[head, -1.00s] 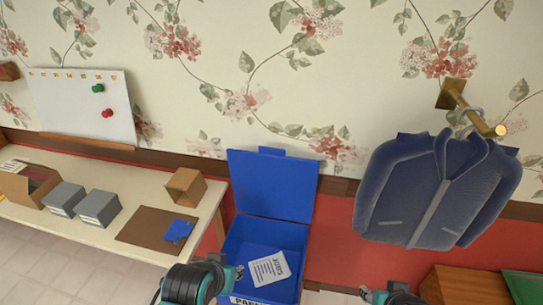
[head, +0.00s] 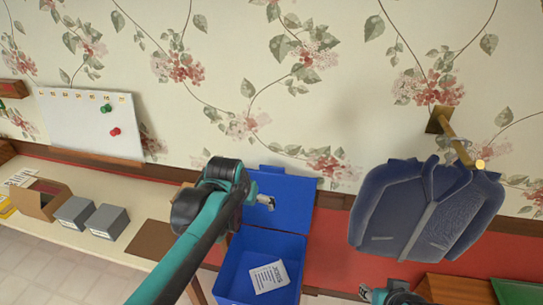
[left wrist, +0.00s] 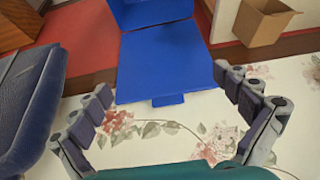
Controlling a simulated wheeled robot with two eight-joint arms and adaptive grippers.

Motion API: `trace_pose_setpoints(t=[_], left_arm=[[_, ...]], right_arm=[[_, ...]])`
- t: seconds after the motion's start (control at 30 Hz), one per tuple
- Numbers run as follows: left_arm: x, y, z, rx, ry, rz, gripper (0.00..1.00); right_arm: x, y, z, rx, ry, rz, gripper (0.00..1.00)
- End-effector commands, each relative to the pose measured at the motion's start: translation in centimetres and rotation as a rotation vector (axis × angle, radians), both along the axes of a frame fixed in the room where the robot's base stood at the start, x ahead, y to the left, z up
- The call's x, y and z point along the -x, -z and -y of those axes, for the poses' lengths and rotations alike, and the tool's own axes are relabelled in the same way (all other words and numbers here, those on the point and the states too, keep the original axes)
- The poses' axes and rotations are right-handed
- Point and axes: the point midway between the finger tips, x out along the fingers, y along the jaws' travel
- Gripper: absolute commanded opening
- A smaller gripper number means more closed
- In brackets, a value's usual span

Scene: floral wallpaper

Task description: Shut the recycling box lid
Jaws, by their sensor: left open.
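The blue recycling box (head: 240,262) stands on the floor against the wall, with a white printed paper (head: 270,277) inside. Its blue lid (head: 293,195) is up, leaning back near the wall, with a tab on its top edge. My left gripper (head: 266,203) is in front of the lid in the head view. In the left wrist view, its open, empty fingers (left wrist: 169,86) spread to either side of the lid (left wrist: 165,62); I cannot tell whether they touch it. My right gripper (head: 364,292) is partly in view at the bottom edge, its jaws too small to judge.
A dark blue jacket (head: 425,215) hangs from a brass wall hook (head: 460,143) to the right. A table (head: 100,185) with grey boxes (head: 108,222) and an open carton (head: 40,203) stands left. A wooden piece (head: 455,290) is at lower right.

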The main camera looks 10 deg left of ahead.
Motion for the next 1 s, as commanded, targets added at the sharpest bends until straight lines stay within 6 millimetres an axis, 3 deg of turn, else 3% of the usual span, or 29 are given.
trace_pose_setpoints(t=[0.03, 0.17, 0.3, 0.43, 0.6, 0.77, 1.0], left_arm=[[-2.7, -1.9, 0.2, 0.000, 0.002, -0.012, 1.00], [-8.5, -3.2, 0.5, -0.001, 0.007, -0.043, 1.00], [-14.5, -3.2, 1.0, -0.002, 0.011, -0.076, 1.00], [-18.7, -2.0, 1.4, -0.002, 0.016, -0.102, 1.00], [-21.6, -0.5, 1.7, -0.003, 0.019, -0.123, 1.00], [-22.5, 0.8, 1.8, -0.003, 0.020, -0.129, 1.00], [-23.9, 4.3, 1.8, -0.003, 0.019, -0.128, 1.00]], right_arm=[[0.0, -2.1, 0.0, 0.000, 0.000, 0.000, 0.40], [0.0, -4.9, 0.0, 0.000, 0.000, 0.000, 0.40], [0.0, -7.9, 0.0, 0.000, 0.000, 0.000, 0.40], [0.0, -10.0, 0.0, 0.000, 0.000, 0.000, 0.40], [0.0, -11.4, 0.0, 0.000, 0.000, 0.000, 0.40], [0.0, -11.4, 0.0, 0.000, 0.000, 0.000, 0.40], [0.0, -10.9, 0.0, 0.000, 0.000, 0.000, 0.40]])
